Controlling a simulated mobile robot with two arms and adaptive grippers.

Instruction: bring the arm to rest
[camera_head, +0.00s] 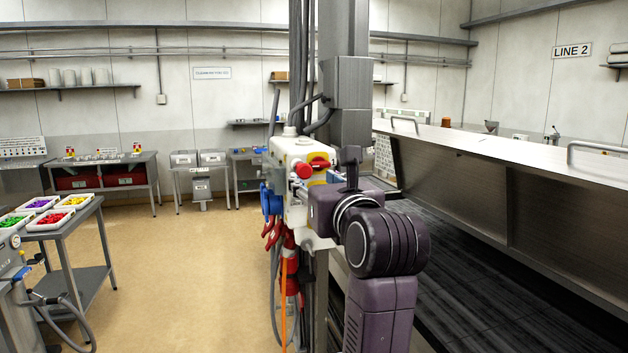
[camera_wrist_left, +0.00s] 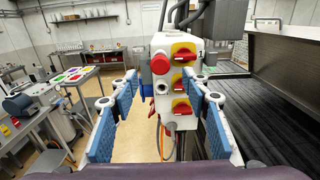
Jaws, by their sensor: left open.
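My left gripper (camera_wrist_left: 163,84) is open in the left wrist view, with one blue-padded finger on each side and nothing between them. It faces the control box (camera_wrist_left: 175,75), which has a red button and several red and yellow rotary switches. The box lies beyond the fingers; whether they touch it I cannot tell. In the head view my purple left arm stands in front of the control box (camera_head: 293,160) and hides part of it; the fingers are mostly hidden there. The metal dryer hood (camera_head: 460,185) is to the right of the arm. My right gripper is not in view.
A dark conveyor belt (camera_head: 450,270) runs below the hood. A grey column (camera_head: 345,90) rises behind the arm, with cables and red and blue connectors beside the box. A cart with bins of coloured parts (camera_head: 45,221) stands at left. The floor (camera_head: 180,260) between is clear.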

